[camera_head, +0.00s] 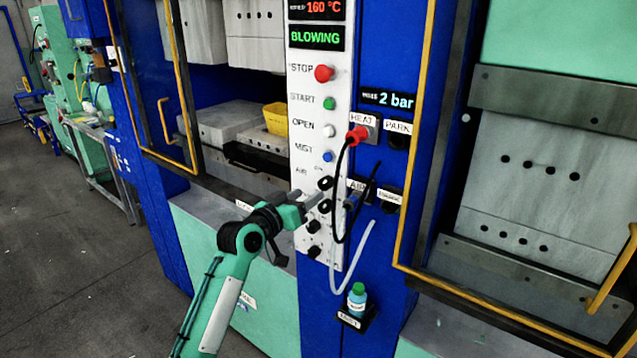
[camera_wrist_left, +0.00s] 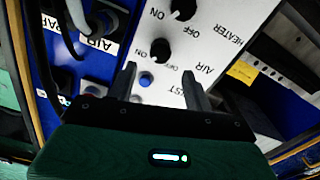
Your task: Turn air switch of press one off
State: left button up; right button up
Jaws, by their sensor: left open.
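The air switch (camera_head: 326,183) is a small black knob on the white press panel (camera_head: 316,125), below the blue mist button (camera_head: 327,156). In the left wrist view the knob (camera_wrist_left: 160,50) sits beside the upside-down AIR label, just beyond the fingertips and between their lines. Its exact pointer setting is too small to tell. My left gripper (camera_head: 311,200) is open and empty in front of the panel, close to the knobs; in the wrist view its two fingers (camera_wrist_left: 160,75) stand apart. The panel display (camera_head: 317,38) reads BLOWING. My right gripper is out of view.
The heater knob (camera_wrist_left: 184,8) is close by. Right of the panel, a red plug (camera_head: 357,135) with a black cable and a pale hose (camera_head: 352,260) hang near sockets. A small bottle (camera_head: 357,297) stands below. Yellow guard frames (camera_head: 413,130) flank the press openings.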

aim_at(322, 185)
pick_arm(q)
jog(key=shift+p+x, duration=0.75)
jog(key=shift+x, duration=2.35)
jog(key=c, duration=1)
